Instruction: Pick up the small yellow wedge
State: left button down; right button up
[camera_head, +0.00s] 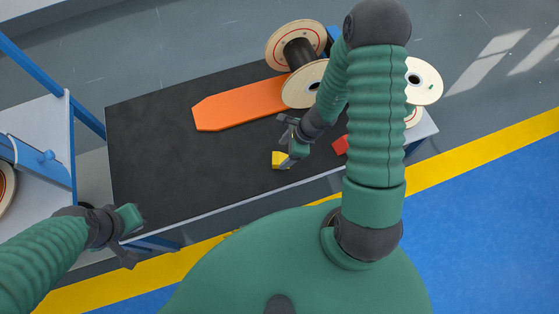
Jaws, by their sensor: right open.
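The small yellow wedge (279,160) lies on the black top of the table (160,150), close to its front edge. My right gripper (285,144) is open and right at the wedge, with its fingers over or beside the wedge's upper right side. Part of the wedge is hidden behind a finger, and I cannot tell whether they touch. My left gripper (135,238) hangs off the table's front left corner, away from the wedge. I cannot tell whether its jaws are open.
An orange board (240,104) lies behind the wedge. Cable spools (292,47) stand at the back right, with another spool (424,80) further right. A red piece (341,145) lies right of the wedge, partly behind my arm. The table's left half is clear. A blue-framed cart (40,125) stands left.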

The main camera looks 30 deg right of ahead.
aim_at(280, 158)
jog(key=shift+w+a+f+b, duration=0.1)
jog(key=shift+a+f+b, duration=0.55)
jog(key=shift+f, duration=0.35)
jog(key=x, duration=0.1)
jog(key=b+x, duration=0.1)
jog(key=x, duration=0.1)
jog(key=shift+d, duration=0.25)
jog(key=shift+w+d+f, duration=0.1)
jog(key=shift+d+f, duration=0.05)
jog(key=shift+f, duration=0.05)
jog(key=shift+d, duration=0.2)
jog(key=shift+a+r, duration=0.15)
jog(key=shift+a, duration=0.2)
jog(key=c, duration=0.9)
jog(key=shift+d, duration=0.2)
jog(key=c, duration=0.6)
pick_arm(q)
jog(key=f, duration=0.2)
jog(key=shift+s+a+f, duration=0.15)
jog(key=shift+a+f, duration=0.15)
jog(key=shift+f, duration=0.1)
